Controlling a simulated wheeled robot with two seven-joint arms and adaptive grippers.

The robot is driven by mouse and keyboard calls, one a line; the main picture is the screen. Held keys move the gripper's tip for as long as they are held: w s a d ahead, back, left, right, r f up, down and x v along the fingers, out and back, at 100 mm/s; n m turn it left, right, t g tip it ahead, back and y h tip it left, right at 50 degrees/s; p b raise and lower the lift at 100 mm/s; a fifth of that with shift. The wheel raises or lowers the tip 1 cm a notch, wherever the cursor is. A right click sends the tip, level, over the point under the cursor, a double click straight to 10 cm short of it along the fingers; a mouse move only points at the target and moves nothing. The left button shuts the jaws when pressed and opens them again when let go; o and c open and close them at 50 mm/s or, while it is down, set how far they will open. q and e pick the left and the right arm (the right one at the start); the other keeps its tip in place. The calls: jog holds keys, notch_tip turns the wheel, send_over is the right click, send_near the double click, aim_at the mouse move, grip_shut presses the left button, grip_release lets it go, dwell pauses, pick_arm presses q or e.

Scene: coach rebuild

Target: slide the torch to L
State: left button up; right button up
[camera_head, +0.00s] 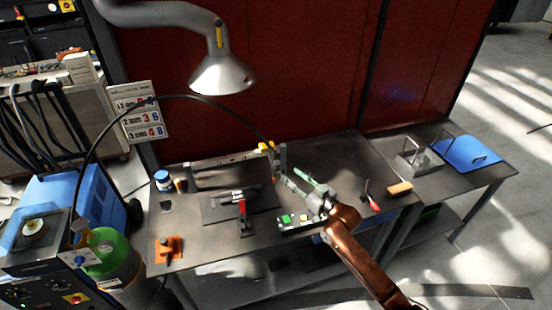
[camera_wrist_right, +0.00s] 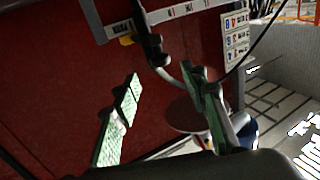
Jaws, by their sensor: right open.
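The torch (camera_head: 272,161) is a dark upright piece on a rail carriage near the right end of the pale rail (camera_head: 222,159), with a black cable arching from it to the left. In the right wrist view the dark torch (camera_wrist_right: 152,47) shows ahead, between and beyond the fingertips. My right gripper (camera_head: 291,177) has green-padded fingers, is open and empty, and sits just right of the torch, apparently apart from it. It also shows in the wrist view (camera_wrist_right: 162,74). No letter L is readable on the rail (camera_wrist_right: 190,9). My left gripper is out of view.
The dark workbench (camera_head: 200,232) holds a clamp with a red handle (camera_head: 242,212), a blue-lidded jar (camera_head: 163,180), an orange block (camera_head: 168,249), a red-handled tool (camera_head: 370,198) and a brush (camera_head: 399,188). The cable arches over the bench's left.

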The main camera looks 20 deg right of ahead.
aim_at(280, 165)
jog(key=x, duration=0.7)
jog(key=shift+w+a+r, duration=0.15)
jog(key=shift+w+a, duration=0.05)
jog(key=shift+w, duration=0.15)
jog(key=c, duration=0.7)
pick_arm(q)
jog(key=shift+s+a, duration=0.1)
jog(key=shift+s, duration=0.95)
pick_arm(e)
grip_shut()
